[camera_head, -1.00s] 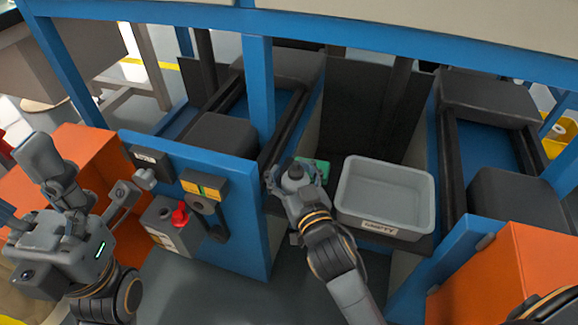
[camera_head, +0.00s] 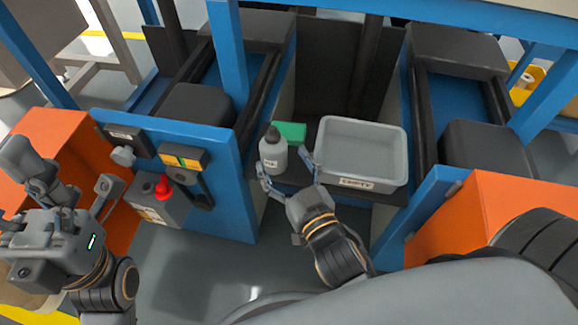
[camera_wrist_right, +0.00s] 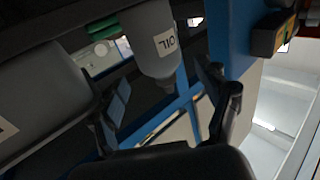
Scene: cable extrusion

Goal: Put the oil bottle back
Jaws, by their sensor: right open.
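The oil bottle (camera_head: 273,155), grey with a dark cap and a white label, stands upright on the dark shelf beside the grey bin. My right gripper (camera_head: 286,172) is open and empty, close in front of and to the right of the bottle. In the right wrist view the bottle (camera_wrist_right: 153,40) with its OIL label shows upside down, beyond and apart from the two spread fingers (camera_wrist_right: 165,100). My left gripper (camera_head: 86,180) is at the far left with its fingers apart and nothing between them.
A green block (camera_head: 291,133) lies right behind the bottle. The grey bin (camera_head: 362,183), labelled EMPTY, stands to the right. A blue panel (camera_head: 225,190) with a red button (camera_head: 163,188) is at left. The floor in front is clear.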

